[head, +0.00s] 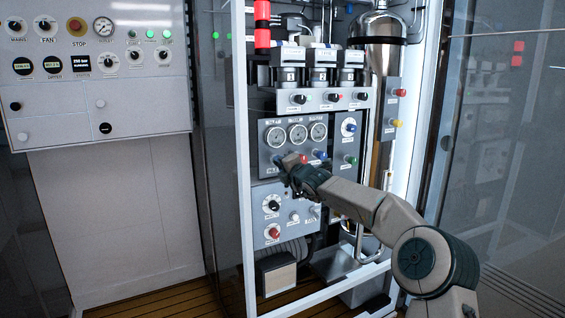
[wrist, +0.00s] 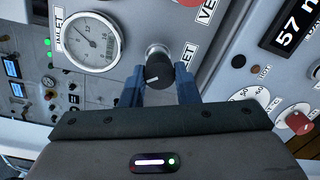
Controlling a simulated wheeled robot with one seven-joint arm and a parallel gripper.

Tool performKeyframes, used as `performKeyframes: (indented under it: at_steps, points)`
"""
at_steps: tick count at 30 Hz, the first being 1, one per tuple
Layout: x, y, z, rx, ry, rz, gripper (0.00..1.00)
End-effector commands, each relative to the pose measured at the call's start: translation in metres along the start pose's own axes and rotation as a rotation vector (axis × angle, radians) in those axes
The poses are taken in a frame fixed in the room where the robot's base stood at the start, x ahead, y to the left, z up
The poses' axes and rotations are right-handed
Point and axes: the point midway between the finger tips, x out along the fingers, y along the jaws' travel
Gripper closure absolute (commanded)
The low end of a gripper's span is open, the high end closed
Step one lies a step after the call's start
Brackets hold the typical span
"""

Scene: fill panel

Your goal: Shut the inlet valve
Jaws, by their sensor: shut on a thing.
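The inlet valve is a black knob (wrist: 158,70) with a white pointer line, on a silver stem in the wrist view. The label beside it is partly hidden and shows the letters "LET". My gripper (wrist: 160,88) has its blue fingers on both sides of this knob and is shut on it. The round gauge (wrist: 88,42) labelled INLET sits to the left of the knob.
A red knob (head: 302,158) and a blue knob (head: 320,155) stand close to the right of my gripper. The lower panel has a red knob (head: 274,232). A white frame post (head: 242,150) runs up to the left. A wall panel (head: 95,75) hangs further left.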

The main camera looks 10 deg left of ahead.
Motion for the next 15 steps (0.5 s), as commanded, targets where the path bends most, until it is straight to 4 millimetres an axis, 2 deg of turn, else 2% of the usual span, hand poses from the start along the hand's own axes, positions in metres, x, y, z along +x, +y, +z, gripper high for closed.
performKeyframes:
  at_steps: [15]
  points:
    - [0.0000, 0.0030, 0.0006, 0.455, 0.024, -0.009, 0.95]
